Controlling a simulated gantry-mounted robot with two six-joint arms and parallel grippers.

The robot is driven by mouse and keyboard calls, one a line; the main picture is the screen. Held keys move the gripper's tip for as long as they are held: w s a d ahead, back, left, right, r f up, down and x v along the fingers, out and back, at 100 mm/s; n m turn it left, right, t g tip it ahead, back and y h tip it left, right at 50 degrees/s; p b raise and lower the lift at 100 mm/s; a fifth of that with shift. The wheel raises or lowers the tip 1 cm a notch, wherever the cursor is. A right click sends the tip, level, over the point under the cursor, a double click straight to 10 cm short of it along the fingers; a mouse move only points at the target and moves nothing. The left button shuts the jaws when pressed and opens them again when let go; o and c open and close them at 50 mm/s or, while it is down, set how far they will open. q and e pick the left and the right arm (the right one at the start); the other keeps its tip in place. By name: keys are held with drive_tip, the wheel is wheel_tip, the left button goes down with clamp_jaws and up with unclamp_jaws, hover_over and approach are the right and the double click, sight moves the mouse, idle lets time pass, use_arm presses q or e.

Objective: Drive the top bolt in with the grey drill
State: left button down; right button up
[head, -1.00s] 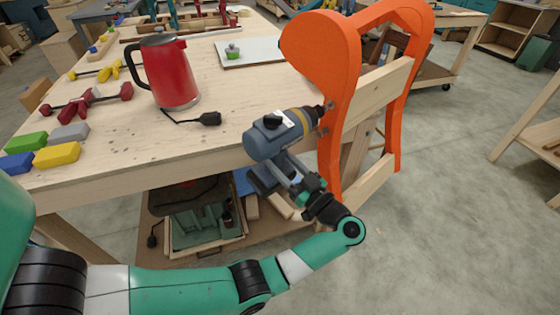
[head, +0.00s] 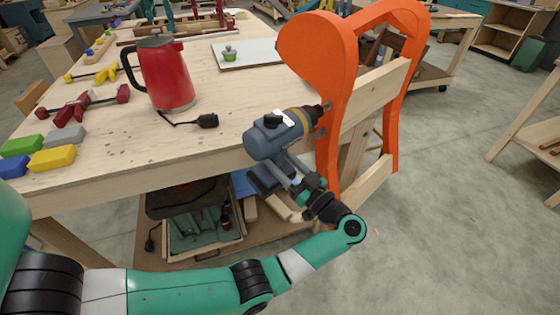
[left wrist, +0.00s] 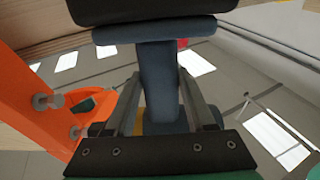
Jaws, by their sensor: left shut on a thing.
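My left gripper (head: 305,190) is shut on the handle of the grey drill (head: 268,140). The handle (left wrist: 160,80) also shows between the fingers in the left wrist view. The drill lies level in front of the orange chair form (head: 325,55), its yellow-banded black chuck pointing right at the form's near leg. The top bolt (head: 327,105) sticks out of that leg right at the chuck's tip; I cannot tell whether they touch. A lower bolt (head: 321,132) shows just below. Two bolt heads, one of them the nearer bolt (left wrist: 42,102), stand out in the left wrist view. My right gripper is out of view.
The workbench (head: 120,150) carries a red kettle (head: 165,75) with its cord, coloured blocks (head: 52,158) and red and yellow clamps (head: 72,108). A lower shelf below the drill holds a bin (head: 205,235). Floor to the right is open.

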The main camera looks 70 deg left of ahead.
use_arm(q)
drive_tip(key=shift+w+a+r+b, duration=0.1)
drive_tip(key=shift+w+a+b, duration=0.15)
drive_tip(key=shift+w+b, duration=0.4)
drive_tip(key=shift+w+a+r+b, duration=0.1)
drive_tip(key=shift+w+a+b, duration=0.15)
drive_tip(key=shift+w+b, duration=0.35)
idle(2.6)
drive_tip(key=shift+w, duration=0.15)
drive_tip(key=shift+p, duration=0.6)
drive_tip(key=shift+s+d+p, duration=0.25)
drive_tip(key=shift+s+p, duration=0.45)
drive_tip(key=shift+p, duration=0.3)
drive_tip(key=shift+s+d+p, duration=0.25)
drive_tip(key=shift+s+p, duration=0.4)
drive_tip(key=shift+p, duration=0.35)
drive_tip(key=shift+s+d+p, duration=0.25)
drive_tip(key=shift+s+p, duration=0.4)
drive_tip(key=shift+p, duration=0.25)
drive_tip(key=shift+s+d+p, duration=0.25)
drive_tip(key=shift+s+p, duration=0.4)
drive_tip(key=shift+p, duration=0.2)
drive_tip(key=shift+s, duration=0.15)
